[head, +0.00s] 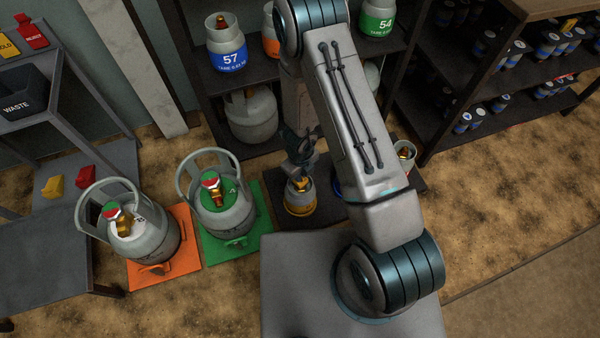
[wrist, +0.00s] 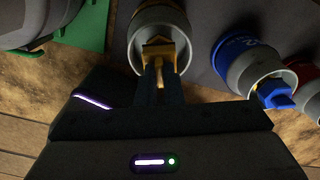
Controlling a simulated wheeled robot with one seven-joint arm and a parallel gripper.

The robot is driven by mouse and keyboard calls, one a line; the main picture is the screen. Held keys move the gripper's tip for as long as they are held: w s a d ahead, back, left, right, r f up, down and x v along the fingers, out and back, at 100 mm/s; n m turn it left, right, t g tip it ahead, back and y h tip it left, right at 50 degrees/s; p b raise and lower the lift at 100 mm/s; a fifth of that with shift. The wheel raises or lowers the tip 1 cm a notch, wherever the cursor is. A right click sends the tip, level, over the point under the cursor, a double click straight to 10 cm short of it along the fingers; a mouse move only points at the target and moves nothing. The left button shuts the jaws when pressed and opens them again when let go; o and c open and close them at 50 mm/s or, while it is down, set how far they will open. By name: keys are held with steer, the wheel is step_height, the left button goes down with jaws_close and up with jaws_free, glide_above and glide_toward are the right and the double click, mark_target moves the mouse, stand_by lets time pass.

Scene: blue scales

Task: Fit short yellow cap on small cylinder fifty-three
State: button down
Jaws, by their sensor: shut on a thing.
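A small grey cylinder with a yellow band (head: 300,208) stands on the dark mat; its number cannot be read. My gripper (head: 301,165) points down over its top. In the wrist view my gripper (wrist: 159,80) has its fingers close together at the cylinder's open collar (wrist: 139,32). They are shut on a yellow cap (wrist: 158,50), which sits at the collar's opening, over the valve area. Shadow and the fingers hide whether the cap is seated.
A blue-banded cylinder with a blue cap (wrist: 277,95) and a red-banded cylinder (wrist: 306,74) stand to the right. Large cylinders stand on an orange mat (head: 187,246) and a green mat (head: 259,214) at left. Dark shelves (head: 418,112) rise behind.

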steer(key=shift+f+b, duration=0.75)
steer(key=shift+f, duration=0.15)
steer(key=c, duration=1.5)
jaws_free()
step_height(320, 180, up, 14)
steer(key=p, duration=1)
